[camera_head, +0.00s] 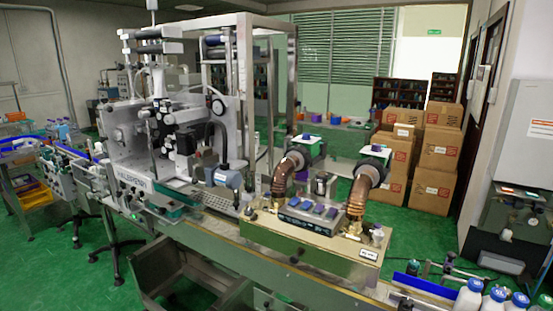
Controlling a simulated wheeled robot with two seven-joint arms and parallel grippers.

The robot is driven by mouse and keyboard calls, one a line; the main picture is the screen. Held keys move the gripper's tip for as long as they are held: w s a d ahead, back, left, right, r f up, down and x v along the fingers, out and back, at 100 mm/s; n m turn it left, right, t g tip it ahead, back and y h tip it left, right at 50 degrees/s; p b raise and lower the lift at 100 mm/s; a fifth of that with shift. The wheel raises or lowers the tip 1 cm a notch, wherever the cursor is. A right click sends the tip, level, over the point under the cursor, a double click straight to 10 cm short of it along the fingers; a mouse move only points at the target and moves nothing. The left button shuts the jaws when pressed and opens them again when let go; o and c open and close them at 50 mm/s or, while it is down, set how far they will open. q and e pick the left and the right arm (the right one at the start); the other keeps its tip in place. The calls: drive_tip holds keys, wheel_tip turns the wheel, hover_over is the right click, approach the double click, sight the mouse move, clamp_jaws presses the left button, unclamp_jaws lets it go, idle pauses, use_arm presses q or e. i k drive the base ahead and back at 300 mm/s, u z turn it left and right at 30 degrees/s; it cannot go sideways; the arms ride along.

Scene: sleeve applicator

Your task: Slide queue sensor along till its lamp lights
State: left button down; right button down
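I cannot single out the queue sensor or its lamp for certain. A small dark fitting on a post (448,262) stands by the blue guide rail at the lower right, near the bottles, but it is too small to identify. The sleeve applicator (130,180) is a large grey machine at the left centre, with rollers on top. Neither of my grippers shows in the head view.
A steel bench box (310,245) carries a control unit with blue switches (307,210) and two copper-coloured bent ducts (281,178). White bottles (468,298) stand at the lower right. Cardboard boxes (440,150) are stacked behind.

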sight(452, 256)
drive_tip(key=z, duration=1.3)
